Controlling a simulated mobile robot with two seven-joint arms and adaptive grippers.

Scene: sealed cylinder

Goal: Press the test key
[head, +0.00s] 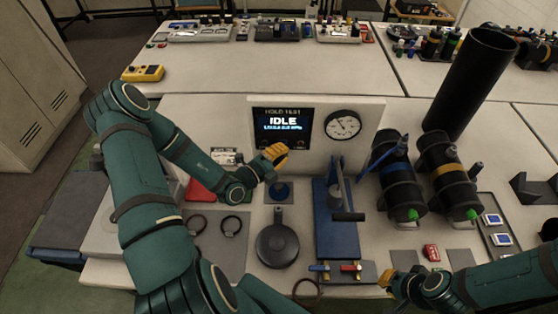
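A test panel (312,165) stands upright at the back of the bench. Its dark screen (283,128) reads "HOLD TEST" and "IDLE". My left gripper (276,153), with orange fingers, is above and behind this piece in the picture, in front of the panel's lower edge. Its fingers look together, with nothing visible between them. My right gripper (387,281) is low at the front right, small and partly hidden by its wrist.
A round gauge (343,125) is on the panel. A blue fixture (338,222) with an upright post stands at centre. Two black cylinders (398,175) (447,176) lie to its right, near a tall black tube (470,82). A dark round pan-like object (277,246) lies in front.

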